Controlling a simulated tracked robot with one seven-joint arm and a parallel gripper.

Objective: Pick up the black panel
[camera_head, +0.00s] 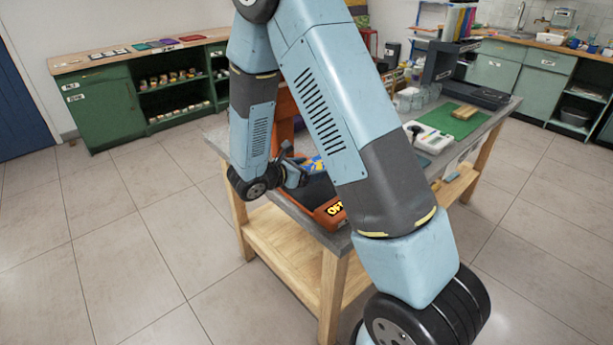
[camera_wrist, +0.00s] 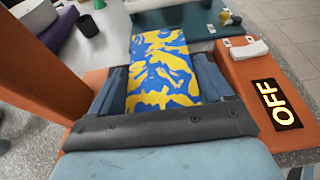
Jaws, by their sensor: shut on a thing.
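My gripper (camera_wrist: 160,85) has its two blue-grey fingers on either side of a flat blue-and-yellow patterned piece (camera_wrist: 165,62) and is shut on it. In the head view, my gripper (camera_head: 292,172) is over the near left end of the grey workbench, with the patterned piece (camera_head: 313,164) just right of it. I see no plainly black panel in the jaws. A dark green panel (camera_wrist: 200,18) lies beyond the patterned piece in the wrist view. I cannot tell which thing is the black panel. My arm hides much of the bench.
An orange part with a lit OFF sign (camera_wrist: 275,103) is close right of my gripper, and an orange post (camera_wrist: 42,62) is at left. A black cup (camera_wrist: 87,26) stands beyond. A green mat (camera_head: 455,121) and a dark tray (camera_head: 477,94) lie on the bench (camera_head: 404,116). The floor at left is clear.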

